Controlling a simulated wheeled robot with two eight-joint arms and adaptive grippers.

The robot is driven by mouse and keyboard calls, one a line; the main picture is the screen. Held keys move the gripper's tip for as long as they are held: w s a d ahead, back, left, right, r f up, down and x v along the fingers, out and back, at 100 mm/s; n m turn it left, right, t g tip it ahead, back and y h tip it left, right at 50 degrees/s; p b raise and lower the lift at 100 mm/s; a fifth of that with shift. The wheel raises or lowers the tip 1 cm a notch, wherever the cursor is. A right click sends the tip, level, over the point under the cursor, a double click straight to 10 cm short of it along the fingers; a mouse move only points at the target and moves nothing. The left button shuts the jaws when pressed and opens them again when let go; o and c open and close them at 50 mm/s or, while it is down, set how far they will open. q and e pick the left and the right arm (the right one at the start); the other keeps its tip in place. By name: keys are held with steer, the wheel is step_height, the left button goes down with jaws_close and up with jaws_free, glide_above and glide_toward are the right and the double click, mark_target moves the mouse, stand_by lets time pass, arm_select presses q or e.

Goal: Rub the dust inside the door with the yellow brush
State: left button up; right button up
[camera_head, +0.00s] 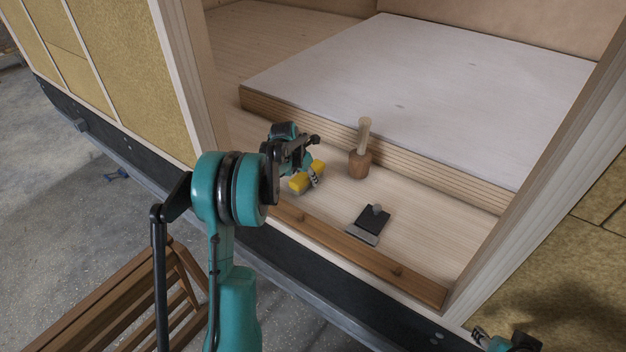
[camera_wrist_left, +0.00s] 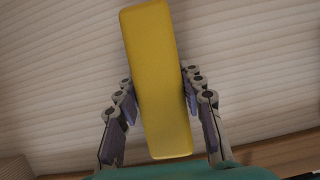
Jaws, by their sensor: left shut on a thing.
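The yellow brush (camera_head: 304,178) is between the fingers of my left gripper (camera_head: 314,172), just inside the doorway over the wooden floor. In the left wrist view the yellow block (camera_wrist_left: 158,80) runs lengthwise between the two fingers (camera_wrist_left: 160,95), which are shut on it. Whether its underside touches the floor is hidden. I cannot make out distinct dust on the floor (camera_head: 330,215). Part of my right gripper (camera_head: 507,342) shows at the bottom right edge, outside the hut; its fingers are not clear.
A wooden mallet (camera_head: 360,163) stands upright right of the brush. A dark scraper-like tool (camera_head: 371,224) lies nearer the sill (camera_head: 370,262). A raised white-topped platform (camera_head: 420,80) is behind them. The door frame (camera_head: 545,185) bounds the right. Wooden steps (camera_head: 130,300) stand outside.

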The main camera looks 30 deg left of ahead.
arm_select(q)
steer(key=shift+w+a+r, duration=0.1)
steer(key=shift+a, duration=1.1)
steer(key=shift+w+a, duration=0.1)
steer(key=shift+a, duration=1.1)
steer(key=shift+r, duration=0.1)
steer(key=shift+d+r+p, duration=0.1)
steer(key=shift+r+p, duration=1.95)
steer(key=shift+r, duration=0.9)
step_height(320, 180, up, 3)
steer(key=shift+p, duration=0.95)
